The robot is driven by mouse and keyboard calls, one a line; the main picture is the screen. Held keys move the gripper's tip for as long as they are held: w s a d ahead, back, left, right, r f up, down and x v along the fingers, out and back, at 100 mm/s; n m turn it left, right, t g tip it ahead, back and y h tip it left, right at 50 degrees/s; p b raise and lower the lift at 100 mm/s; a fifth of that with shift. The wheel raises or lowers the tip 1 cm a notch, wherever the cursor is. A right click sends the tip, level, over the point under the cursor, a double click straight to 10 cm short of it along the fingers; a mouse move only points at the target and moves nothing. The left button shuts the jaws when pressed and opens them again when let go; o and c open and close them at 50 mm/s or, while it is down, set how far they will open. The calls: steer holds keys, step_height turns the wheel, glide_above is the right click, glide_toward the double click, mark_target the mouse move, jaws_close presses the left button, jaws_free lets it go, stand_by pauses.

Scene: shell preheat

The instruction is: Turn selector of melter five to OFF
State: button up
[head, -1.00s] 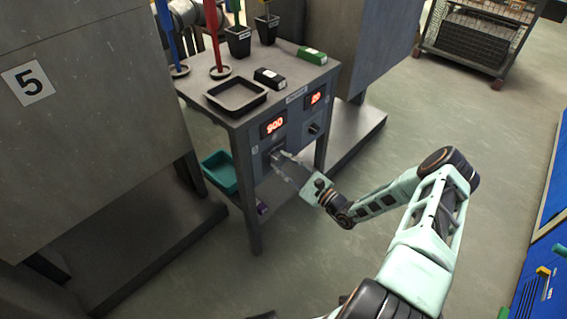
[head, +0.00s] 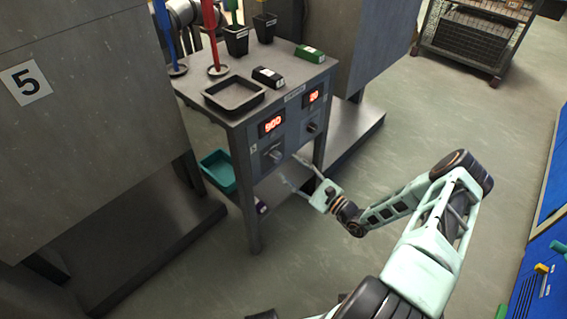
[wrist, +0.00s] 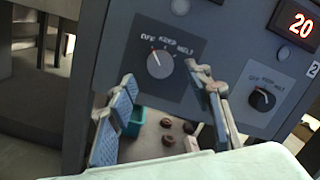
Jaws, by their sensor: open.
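The left selector knob (head: 272,154) sits under the red display reading 900 (head: 271,124) on the control panel. In the wrist view this knob (wrist: 160,64) has OFF, KEEP and MELT around it, and its mark points up-left toward OFF. A second knob (head: 312,128) sits under the display reading 20 (head: 313,96); it also shows in the wrist view (wrist: 262,98). A small plate beside that right side reads 2 (wrist: 313,69). My gripper (head: 290,169) is open and empty, in front of the panel, apart from the left knob. Its fingers (wrist: 160,80) flank the knob in the wrist view.
The table top holds a black tray (head: 234,94), boxes and small pots. A teal bin (head: 218,170) is on the lower shelf.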

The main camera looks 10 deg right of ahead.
steer(key=v, duration=0.7)
steer(key=shift+s+d, duration=0.1)
steer(key=shift+s, duration=0.05)
